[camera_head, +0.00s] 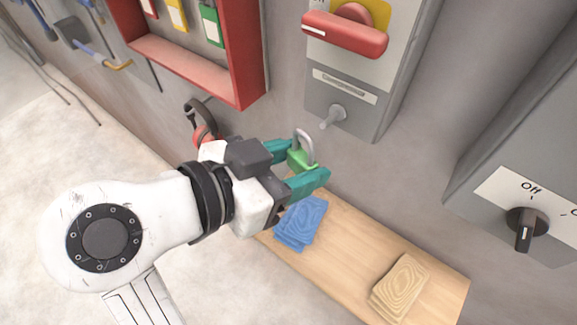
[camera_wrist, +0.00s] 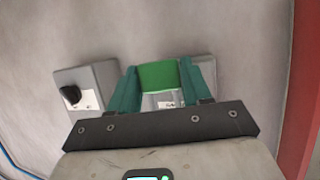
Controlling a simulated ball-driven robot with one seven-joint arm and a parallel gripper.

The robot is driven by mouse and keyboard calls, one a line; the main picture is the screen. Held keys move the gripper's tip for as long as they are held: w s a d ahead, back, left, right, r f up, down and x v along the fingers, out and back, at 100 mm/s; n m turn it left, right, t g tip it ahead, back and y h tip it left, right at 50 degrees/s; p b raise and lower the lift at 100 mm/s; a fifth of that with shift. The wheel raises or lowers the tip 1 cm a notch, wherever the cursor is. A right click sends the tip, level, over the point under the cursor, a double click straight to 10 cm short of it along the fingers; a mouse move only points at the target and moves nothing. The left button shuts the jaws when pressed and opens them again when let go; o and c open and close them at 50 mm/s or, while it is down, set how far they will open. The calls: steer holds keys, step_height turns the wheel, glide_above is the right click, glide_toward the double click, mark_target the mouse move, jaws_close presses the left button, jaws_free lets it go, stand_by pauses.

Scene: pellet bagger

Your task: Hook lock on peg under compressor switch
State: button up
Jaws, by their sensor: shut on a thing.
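A green padlock (camera_head: 301,160) with a grey shackle pointing up is held between the teal fingers of my gripper (camera_head: 300,165). The lock body also shows between the fingers in the wrist view (camera_wrist: 159,76). A grey peg (camera_head: 333,117) sticks out low on the grey switch box (camera_head: 357,85) with the red handle (camera_head: 345,33). A label plate sits just above the peg. In the head view the lock is below and left of the peg, apart from it. The wrist view does not show the shackle or the peg clearly.
A red tag case (camera_head: 245,60) hangs upper left, with a dark hook-shaped item (camera_head: 203,118) beneath. Another grey switch box (camera_head: 480,165) stands right.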

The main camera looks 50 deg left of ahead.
steer(key=shift+w+a+f, duration=0.1)
steer(key=shift+w+a, duration=0.1)
steer(key=shift+w, duration=0.55)
steer(key=shift+w+a+f, duration=0.1)
steer(key=shift+w+a, duration=0.05)
steer(key=shift+w, duration=0.55)
steer(key=shift+w+a, duration=0.2)
steer(key=shift+w, duration=0.55)
steer(key=shift+w+a+f+b, duration=0.1)
steer(key=shift+w+f+b, duration=0.35)
steer(key=shift+w+b, duration=0.1)
steer(key=shift+w+f, duration=0.1)
steer(key=shift+w, duration=0.05)
steer(key=o, duration=1.1)
steer(key=b+v, duration=0.2)
steer(key=v, duration=0.9)
